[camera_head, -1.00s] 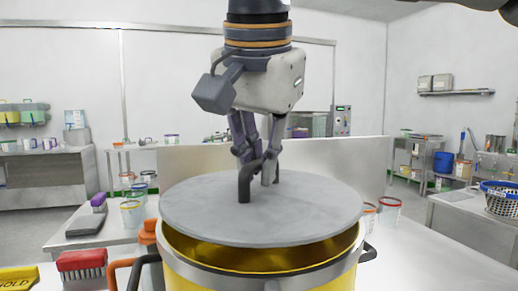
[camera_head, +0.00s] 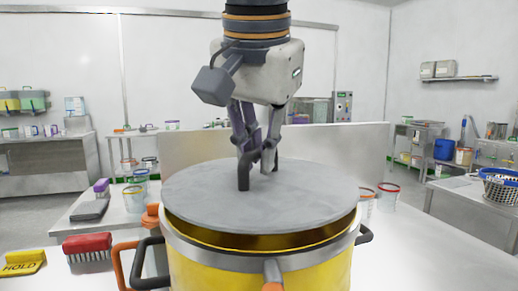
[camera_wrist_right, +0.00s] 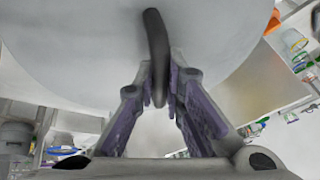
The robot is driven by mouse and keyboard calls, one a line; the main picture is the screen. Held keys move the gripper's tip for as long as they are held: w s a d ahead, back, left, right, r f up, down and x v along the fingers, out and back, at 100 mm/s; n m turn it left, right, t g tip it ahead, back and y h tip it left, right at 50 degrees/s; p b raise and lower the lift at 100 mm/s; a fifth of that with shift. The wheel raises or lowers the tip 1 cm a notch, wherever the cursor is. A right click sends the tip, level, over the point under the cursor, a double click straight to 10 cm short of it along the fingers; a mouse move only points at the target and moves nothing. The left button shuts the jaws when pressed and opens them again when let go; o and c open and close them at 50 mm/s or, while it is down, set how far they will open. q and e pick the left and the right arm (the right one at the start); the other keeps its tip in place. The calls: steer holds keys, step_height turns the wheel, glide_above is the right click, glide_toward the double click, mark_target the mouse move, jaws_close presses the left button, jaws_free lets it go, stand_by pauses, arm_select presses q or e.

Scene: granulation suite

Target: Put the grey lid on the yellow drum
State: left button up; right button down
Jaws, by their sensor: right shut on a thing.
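The grey lid (camera_head: 215,207) is a flat round disc with a dark arched handle (camera_head: 244,178) on top. My right gripper (camera_head: 258,158) comes down from above and is shut on this handle. In the right wrist view the gripper's fingers (camera_wrist_right: 165,88) hold the dark handle between them, against the lid's pale face (camera_wrist_right: 75,50). The yellow drum (camera_head: 235,276) stands below the lid, with a metal rim band. The lid is over the drum's mouth, tilted, with a gap at the front right where the yellow inside shows. The lid's far edge contact is hidden. My left gripper is not in view.
A red brush (camera_head: 87,245) and a yellow HOLD sign (camera_head: 22,262) lie on the white table left of the drum. Small tubs (camera_head: 134,198) stand behind at left, and others (camera_head: 388,196) at right. A low panel (camera_head: 330,155) rises behind the drum. The table at right is clear.

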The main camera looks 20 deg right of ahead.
steer(key=shift+f, duration=0.85)
stand_by(0.7)
steer(key=c, duration=1.6)
jaws_free()
steer(key=v, duration=1.2)
